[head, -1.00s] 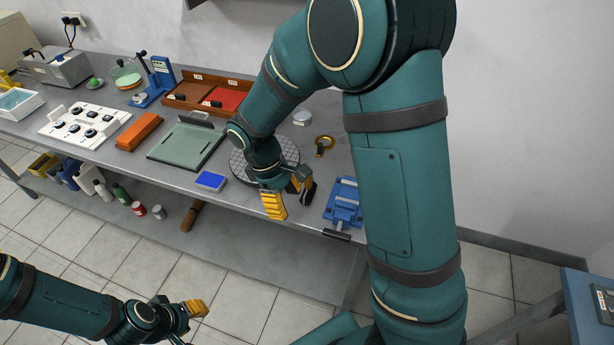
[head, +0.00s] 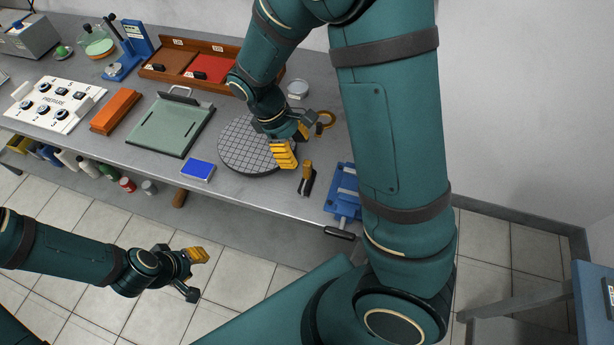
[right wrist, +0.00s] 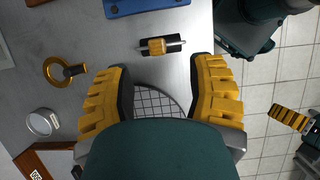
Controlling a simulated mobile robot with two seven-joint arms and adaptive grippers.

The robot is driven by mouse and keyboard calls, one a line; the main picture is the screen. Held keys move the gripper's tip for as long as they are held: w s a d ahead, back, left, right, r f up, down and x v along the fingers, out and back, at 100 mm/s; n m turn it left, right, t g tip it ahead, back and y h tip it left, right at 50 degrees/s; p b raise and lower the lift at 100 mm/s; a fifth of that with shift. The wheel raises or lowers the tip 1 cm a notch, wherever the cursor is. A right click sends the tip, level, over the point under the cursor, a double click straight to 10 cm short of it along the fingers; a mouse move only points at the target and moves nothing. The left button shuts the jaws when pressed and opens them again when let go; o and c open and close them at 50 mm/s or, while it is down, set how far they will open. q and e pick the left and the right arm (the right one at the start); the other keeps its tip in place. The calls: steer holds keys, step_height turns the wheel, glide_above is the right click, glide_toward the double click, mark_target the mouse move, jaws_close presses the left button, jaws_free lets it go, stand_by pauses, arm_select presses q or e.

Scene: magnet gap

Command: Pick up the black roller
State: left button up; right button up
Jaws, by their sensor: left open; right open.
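The black roller (head: 307,184) lies near the table's front edge, between the round gridded plate and the blue vise. A yellow-brown piece sits at its middle, and thin metal ends show in the right wrist view (right wrist: 174,47). My right gripper (head: 293,146) is open and empty above the right part of the gridded plate. In the right wrist view the roller lies beyond the gap between its fingertips (right wrist: 162,70), apart from both. My left gripper (head: 193,274) is open and empty, in front of the table over the floor.
The gridded plate (head: 238,150) is partly under my right gripper. The blue vise (head: 343,190) stands right of the roller. A brass ring magnifier (right wrist: 54,75) and a clear round dish (head: 297,88) lie behind. A blue box (head: 197,171) is on the left.

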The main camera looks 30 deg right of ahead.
mark_target(311, 172)
steer(key=shift+b+x, duration=0.6)
steer(key=shift+x, duration=3.55)
steer(key=shift+o, duration=0.2)
steer(key=shift+d+r, duration=0.15)
steer(key=shift+d, duration=0.05)
jaws_close()
